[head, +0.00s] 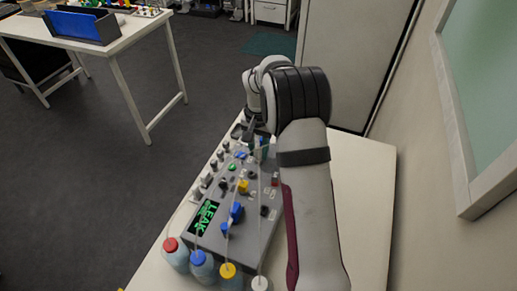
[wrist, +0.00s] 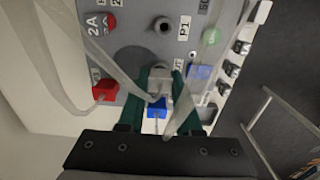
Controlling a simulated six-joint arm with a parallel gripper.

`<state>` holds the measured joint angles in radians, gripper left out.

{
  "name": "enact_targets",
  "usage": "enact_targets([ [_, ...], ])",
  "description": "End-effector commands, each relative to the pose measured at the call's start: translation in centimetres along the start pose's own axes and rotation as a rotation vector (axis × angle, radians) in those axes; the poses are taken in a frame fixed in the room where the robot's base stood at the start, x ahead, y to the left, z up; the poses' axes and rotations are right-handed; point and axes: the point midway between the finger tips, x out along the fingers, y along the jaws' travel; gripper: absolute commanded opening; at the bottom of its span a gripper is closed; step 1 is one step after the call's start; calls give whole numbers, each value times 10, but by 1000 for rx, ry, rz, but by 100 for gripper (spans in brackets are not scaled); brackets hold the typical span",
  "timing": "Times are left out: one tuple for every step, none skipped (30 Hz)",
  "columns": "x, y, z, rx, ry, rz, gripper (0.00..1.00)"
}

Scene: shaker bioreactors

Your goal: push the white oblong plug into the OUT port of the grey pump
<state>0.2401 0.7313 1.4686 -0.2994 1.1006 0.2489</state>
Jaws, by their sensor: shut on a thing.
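My gripper (wrist: 160,88) has green fingers and is shut on a whitish plug (wrist: 159,80) with a blue block (wrist: 157,108) at its near end. The plug points away from me, toward the grey panel of the pump marked P1 (wrist: 184,29). Its far end lies close to the panel; I cannot tell whether it is in a port. In the head view my arm reaches over the far end of the grey console (head: 258,207), and my gripper is mostly hidden there.
Clear tubes (wrist: 75,60) cross the wrist view near my fingers. A red block (wrist: 105,90) and another blue block (wrist: 198,72) sit on either side. Bottles with coloured caps (head: 201,265) stand at the console's near edge. The white table (head: 362,185) is clear on the right.

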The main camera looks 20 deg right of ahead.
Motion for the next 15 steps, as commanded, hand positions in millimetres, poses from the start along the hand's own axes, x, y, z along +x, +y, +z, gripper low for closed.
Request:
enact_targets([
  [1, 0, 0, 0, 0, 0, 0],
  [1, 0, 0, 0, 0, 0, 0],
  [2, 0, 0, 0, 0, 0, 0],
  [2, 0, 0, 0, 0, 0, 0],
  [3, 0, 0, 0, 0, 0, 0],
  [3, 0, 0, 0, 0, 0, 0],
  [4, 0, 0, 0, 0, 0, 0],
  [4, 0, 0, 0, -1, 0, 0],
  [5, 0, 0, 0, -1, 0, 0],
  [5, 0, 0, 0, -1, 0, 0],
  [6, 0, 0, 0, -1, 0, 0],
  [6, 0, 0, 1, -1, 0, 0],
  [7, 0, 0, 1, -1, 1, 0],
  [7, 0, 0, 1, -1, 1, 0],
  [8, 0, 0, 0, -1, 1, 0],
])
